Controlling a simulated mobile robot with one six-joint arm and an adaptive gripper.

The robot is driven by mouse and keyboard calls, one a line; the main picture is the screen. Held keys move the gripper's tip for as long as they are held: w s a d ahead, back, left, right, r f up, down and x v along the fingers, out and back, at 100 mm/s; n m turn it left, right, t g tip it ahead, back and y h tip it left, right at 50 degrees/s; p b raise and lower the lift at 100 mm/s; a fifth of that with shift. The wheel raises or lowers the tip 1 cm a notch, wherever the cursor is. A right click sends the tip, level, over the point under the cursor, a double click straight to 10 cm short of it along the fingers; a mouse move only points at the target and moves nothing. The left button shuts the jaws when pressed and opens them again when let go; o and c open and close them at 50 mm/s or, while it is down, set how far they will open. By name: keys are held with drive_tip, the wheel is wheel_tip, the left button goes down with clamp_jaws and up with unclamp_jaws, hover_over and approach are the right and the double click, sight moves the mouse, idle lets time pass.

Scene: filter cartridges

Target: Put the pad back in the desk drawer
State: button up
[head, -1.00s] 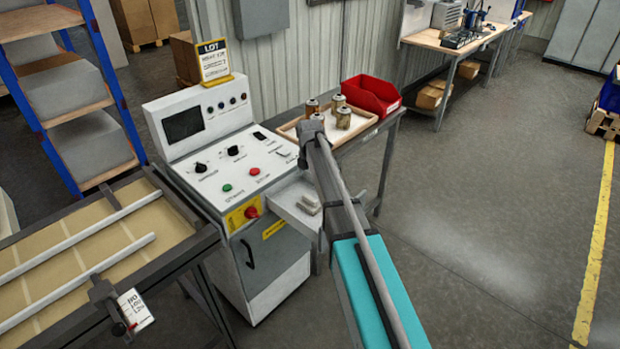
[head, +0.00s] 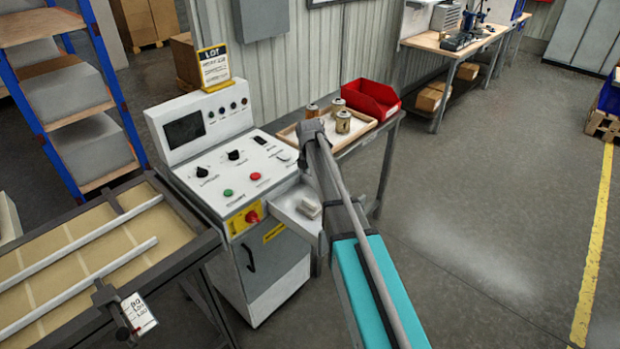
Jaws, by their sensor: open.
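A small light-grey block (head: 308,208), which may be the pad, lies on a white open drawer or ledge (head: 287,208) at the right side of the white control desk (head: 236,205). The view does not make clear which of the two it is. My arm runs up from the bottom edge to its grey joint beside the desk and covers the right end of this drawer or ledge. My gripper is not in view. No other desk drawer shows open; the desk front has a closed door (head: 270,262) with a dark handle.
Behind my arm stands a table with a wooden-rimmed tray (head: 288,134), several cartridges (head: 343,121) and a red bin (head: 371,99). A framed bench (head: 80,255) with pale rails is at left. A lot sign (head: 214,67) stands on the desk. Floor at right is clear.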

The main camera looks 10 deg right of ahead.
drive_tip(key=shift+s, duration=0.1)
drive_tip(key=s+m, duration=2.5)
drive_tip(key=s, duration=0.4)
drive_tip(key=shift+d, duration=0.15)
drive_tip(key=shift+s+d, duration=0.1)
